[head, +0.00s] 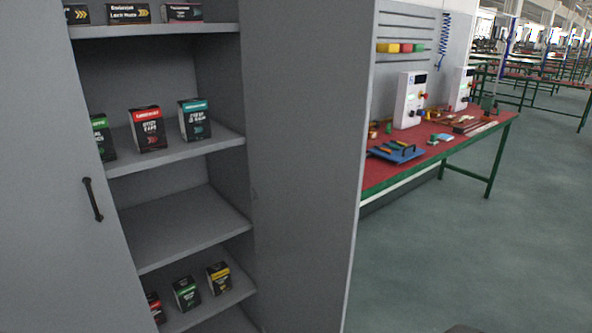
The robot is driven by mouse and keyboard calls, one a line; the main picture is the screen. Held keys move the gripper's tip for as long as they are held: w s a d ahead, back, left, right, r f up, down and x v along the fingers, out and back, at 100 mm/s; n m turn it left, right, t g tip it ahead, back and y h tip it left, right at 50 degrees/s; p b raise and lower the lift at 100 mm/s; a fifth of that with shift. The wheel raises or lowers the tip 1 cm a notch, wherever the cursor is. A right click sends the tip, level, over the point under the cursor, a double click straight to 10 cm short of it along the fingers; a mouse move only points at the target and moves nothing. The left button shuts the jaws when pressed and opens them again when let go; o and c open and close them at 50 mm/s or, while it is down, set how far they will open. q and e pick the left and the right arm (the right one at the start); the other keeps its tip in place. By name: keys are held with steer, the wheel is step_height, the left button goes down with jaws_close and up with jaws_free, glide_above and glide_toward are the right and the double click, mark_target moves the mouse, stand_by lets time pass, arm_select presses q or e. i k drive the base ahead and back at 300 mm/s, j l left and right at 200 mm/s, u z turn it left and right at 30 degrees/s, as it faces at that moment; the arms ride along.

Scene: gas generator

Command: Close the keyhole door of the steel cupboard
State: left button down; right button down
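The grey steel cupboard stands close in front, with its shelves (185,225) in view. Its left door (45,160) has a black bar handle (92,200) and covers the left part of the shelves. On the right a tall plain grey panel (305,150), apparently the other door standing open, reaches out toward me. A small faint mark (254,193) is near its left edge; I cannot tell whether it is the keyhole. The shelf fronts beside this panel are uncovered. Neither of my grippers is in view.
Small boxes (147,130) stand on several shelves; one lower shelf is bare. Right of the panel is a red-topped workbench (440,150) with green legs, holding white devices (410,100) and a blue tray (396,152). Green floor (480,250) at the right front is mostly clear.

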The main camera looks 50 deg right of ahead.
mark_target(308, 65)
steer(key=k+l, duration=0.1)
steer(key=l, duration=0.3)
steer(key=l+u, duration=0.1)
steer(key=l, duration=0.35)
steer(key=k+l, duration=0.15)
steer(key=l, duration=0.25)
steer(key=k+l, duration=0.1)
steer(key=l, duration=0.3)
steer(key=l+u, duration=0.1)
steer(key=l, duration=0.3)
steer(key=k+l, duration=0.15)
steer(key=l, duration=0.25)
steer(key=u, duration=0.05)
